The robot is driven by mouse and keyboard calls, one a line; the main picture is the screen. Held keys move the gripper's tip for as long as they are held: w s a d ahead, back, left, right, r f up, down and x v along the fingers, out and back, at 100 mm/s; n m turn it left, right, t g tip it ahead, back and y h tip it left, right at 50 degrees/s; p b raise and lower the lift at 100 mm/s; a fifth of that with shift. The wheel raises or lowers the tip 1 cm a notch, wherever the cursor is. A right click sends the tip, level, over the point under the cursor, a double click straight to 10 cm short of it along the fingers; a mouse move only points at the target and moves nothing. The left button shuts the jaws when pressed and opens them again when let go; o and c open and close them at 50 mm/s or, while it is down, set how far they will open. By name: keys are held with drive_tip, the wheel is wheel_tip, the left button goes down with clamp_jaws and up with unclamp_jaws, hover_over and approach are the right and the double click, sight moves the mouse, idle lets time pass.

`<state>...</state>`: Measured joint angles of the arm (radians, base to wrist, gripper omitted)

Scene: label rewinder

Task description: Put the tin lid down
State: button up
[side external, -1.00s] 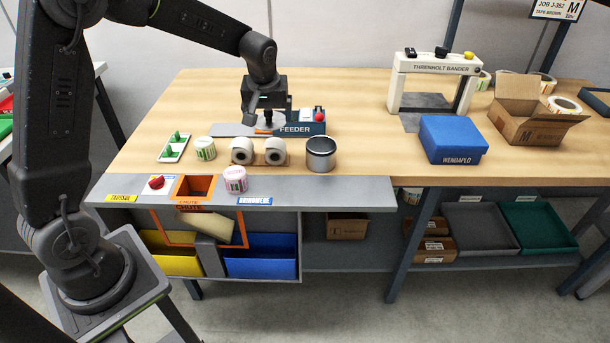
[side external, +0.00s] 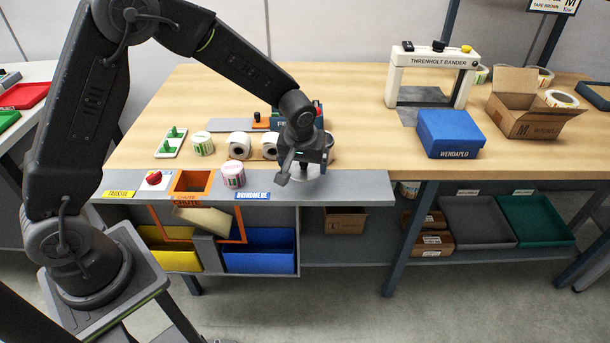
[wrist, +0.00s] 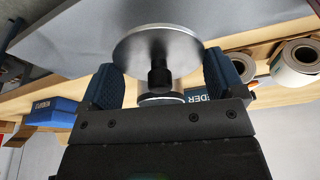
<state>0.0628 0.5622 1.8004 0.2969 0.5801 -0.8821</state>
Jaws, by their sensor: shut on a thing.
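The tin lid is a round silver disc with a black knob, and it fills the upper middle of the wrist view (wrist: 142,48). My gripper (wrist: 161,80) is shut on its knob, between two blue finger pads. In the side view my gripper (side external: 304,160) is over the grey front ledge (side external: 350,188), with the lid (side external: 308,172) low beneath it. I cannot tell whether the lid touches the ledge. The silver tin (side external: 330,141) stands just behind, mostly hidden by my gripper.
Two white rolls (side external: 239,145) and a pink-labelled roll (side external: 233,175) are to the left. The orange-framed chute (side external: 192,182) opens further left. A blue box (side external: 450,134) and the bander (side external: 432,60) stand to the right. The ledge's right end is clear.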

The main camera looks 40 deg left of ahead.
sight(305, 170)
drive_tip(key=shift+w+d+f, duration=0.1)
drive_tip(key=shift+d+f, duration=0.05)
drive_tip(key=shift+f, duration=1.95)
drive_tip(key=shift+f, duration=0.1)
drive_tip(key=o, duration=0.7)
drive_tip(key=shift+c, duration=0.2)
